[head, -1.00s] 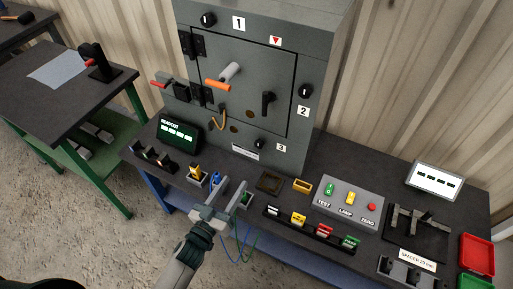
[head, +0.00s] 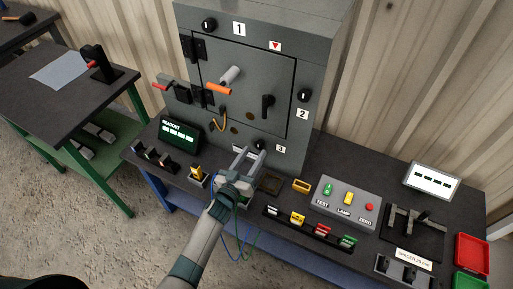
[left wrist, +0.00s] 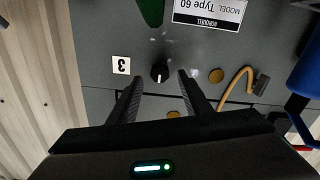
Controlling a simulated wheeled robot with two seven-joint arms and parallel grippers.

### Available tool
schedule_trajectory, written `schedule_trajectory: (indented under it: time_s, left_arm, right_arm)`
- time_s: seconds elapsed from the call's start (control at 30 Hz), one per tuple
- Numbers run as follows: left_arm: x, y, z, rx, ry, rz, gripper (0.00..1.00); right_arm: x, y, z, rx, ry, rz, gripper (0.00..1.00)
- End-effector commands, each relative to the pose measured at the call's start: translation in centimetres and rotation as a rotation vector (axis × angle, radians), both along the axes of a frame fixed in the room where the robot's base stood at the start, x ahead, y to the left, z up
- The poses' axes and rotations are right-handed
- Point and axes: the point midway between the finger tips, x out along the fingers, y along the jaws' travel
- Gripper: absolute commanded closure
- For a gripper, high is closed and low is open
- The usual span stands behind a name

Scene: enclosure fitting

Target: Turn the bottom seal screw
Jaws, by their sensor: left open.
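The bottom seal screw (head: 259,146) is a small black knob with a white mark, low on the front of the grey enclosure (head: 330,70), beside the label 3 (head: 281,149). It also shows in the left wrist view (left wrist: 159,72), between the tips of the fingers in the picture, with a gap on each side. My left gripper (head: 250,155) is open and empty, pointing at the screw from the front. In the left wrist view its two dark fingers (left wrist: 159,80) reach up toward the knob. Whether the tips are level with the knob in depth is hard to tell. My right gripper is not in view.
On the bench (head: 320,160) stand a readout box (head: 180,133), a button box (head: 346,200) and a rack of coloured pieces (head: 310,226). An orange cable (left wrist: 236,88) hangs near the right finger in the wrist view.

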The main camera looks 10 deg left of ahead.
Motion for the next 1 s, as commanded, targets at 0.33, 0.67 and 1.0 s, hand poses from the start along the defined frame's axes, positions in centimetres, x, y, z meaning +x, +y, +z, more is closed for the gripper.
schedule_trajectory:
  time_s: [0.33, 0.67, 1.0]
  left_arm:
    - [3.0, -1.1, 0.0, -0.001, 0.0, 0.0, 0.56]
    - [3.2, -1.2, 0.0, -0.001, 0.0, 0.0, 0.56]
    - [3.1, -1.1, 0.0, 0.001, 0.0, 0.0, 0.97]
  right_arm:
    - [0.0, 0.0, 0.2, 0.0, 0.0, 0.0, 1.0]
    - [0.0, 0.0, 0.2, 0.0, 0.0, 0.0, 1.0]
    - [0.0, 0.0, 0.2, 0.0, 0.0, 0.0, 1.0]
